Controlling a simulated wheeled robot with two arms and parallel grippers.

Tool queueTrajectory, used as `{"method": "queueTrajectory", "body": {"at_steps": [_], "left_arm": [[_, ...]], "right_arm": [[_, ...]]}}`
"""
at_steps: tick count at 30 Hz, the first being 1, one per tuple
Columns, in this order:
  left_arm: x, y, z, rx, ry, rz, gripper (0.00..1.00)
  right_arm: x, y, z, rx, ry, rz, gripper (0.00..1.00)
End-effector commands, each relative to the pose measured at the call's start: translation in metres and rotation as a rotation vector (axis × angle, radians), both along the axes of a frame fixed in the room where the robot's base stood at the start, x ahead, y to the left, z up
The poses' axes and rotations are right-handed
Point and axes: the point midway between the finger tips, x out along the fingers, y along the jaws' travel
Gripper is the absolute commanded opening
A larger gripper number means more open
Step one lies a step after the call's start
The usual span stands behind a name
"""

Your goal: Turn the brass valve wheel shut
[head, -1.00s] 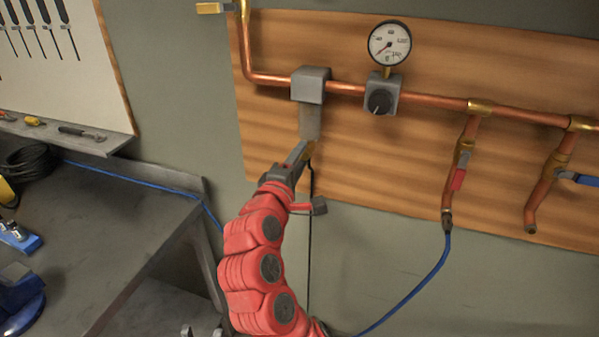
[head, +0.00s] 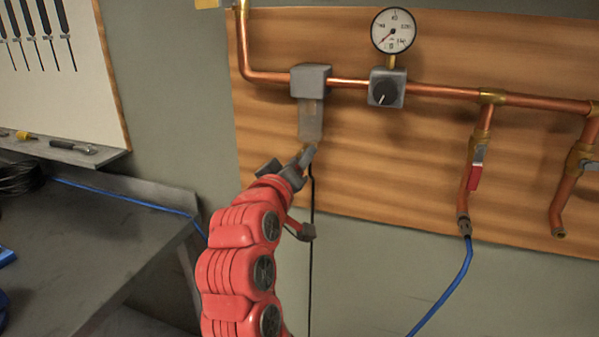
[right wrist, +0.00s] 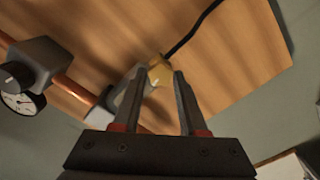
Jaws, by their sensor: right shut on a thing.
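A small brass wheel (right wrist: 160,72) shows between the two fingertips of my right gripper (right wrist: 162,80) in the right wrist view. It sits by the lower end of a grey filter bowl (right wrist: 128,101), next to a black line. In the head view my right gripper (head: 308,155) is just below the translucent bowl (head: 311,120), under a grey block (head: 311,80) on the copper pipe. My fingers are shut on the brass wheel, which they hide in the head view. My left gripper is not in view.
A pressure gauge (head: 393,31) and a dark-knobbed regulator (head: 386,88) sit to the right on the pipe. Further right are a red-handled valve (head: 476,174) and a blue hose (head: 447,292). A dark workbench (head: 90,245) stands at left. Bare wall lies below the wooden board.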

Motion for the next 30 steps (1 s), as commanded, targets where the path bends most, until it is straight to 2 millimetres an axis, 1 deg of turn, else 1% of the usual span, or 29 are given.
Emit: {"method": "queueTrajectory", "body": {"at_steps": [1, 9, 26, 27, 29, 30], "left_arm": [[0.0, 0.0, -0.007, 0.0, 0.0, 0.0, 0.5], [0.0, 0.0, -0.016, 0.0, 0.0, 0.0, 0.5], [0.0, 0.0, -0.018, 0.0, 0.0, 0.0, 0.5], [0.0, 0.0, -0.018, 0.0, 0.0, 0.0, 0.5], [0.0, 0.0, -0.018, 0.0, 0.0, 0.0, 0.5], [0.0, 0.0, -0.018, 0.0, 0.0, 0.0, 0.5]], "right_arm": [[0.0, 0.0, -0.005, 0.027, -0.004, 0.0, 0.0], [0.0, 0.0, -0.002, 0.129, -0.038, 0.0, 0.0], [0.0, 0.0, -0.001, 0.159, -0.048, 0.0, 0.0], [0.0, 0.0, -0.001, 0.159, -0.048, 0.0, 0.44], [0.0, 0.0, -0.001, 0.159, -0.048, 0.0, 0.55], [0.0, 0.0, -0.001, 0.159, -0.048, 0.0, 0.62]]}}
